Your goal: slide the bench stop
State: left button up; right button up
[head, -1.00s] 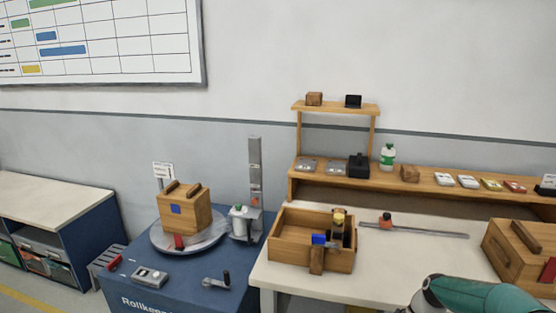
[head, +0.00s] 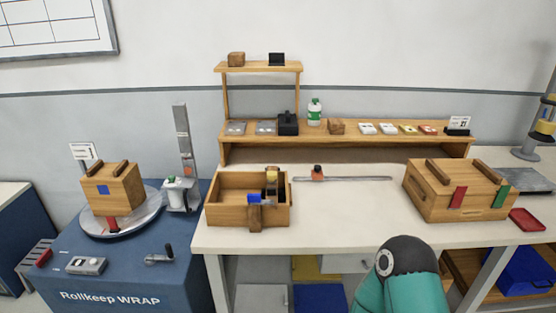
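The bench stop seems to be the small orange-red block (head: 318,173) with a dark top. It sits on a thin grey rail (head: 345,178) that lies along the white bench top (head: 330,220). The block is near the rail's left end, just right of the open wooden box. One of my teal arms shows at the bottom right, in front of the bench edge, but no gripper fingers show on it. Neither gripper can be seen.
An open wooden box (head: 225,213) stands left of the rail, a closed wooden crate (head: 440,205) right of it. A shelf (head: 355,140) with small items runs behind. A turntable (head: 88,226) with a box stands on the blue wrapping machine (head: 130,270) at left. The bench's middle front is clear.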

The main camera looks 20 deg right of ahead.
aim_at(320, 175)
jog(key=k, duration=1.2)
jog(key=z, duration=0.7)
jog(key=i, duration=0.95)
jog(key=z, duration=0.65)
jog(key=i, duration=1.45)
jog(key=u, duration=0.75)
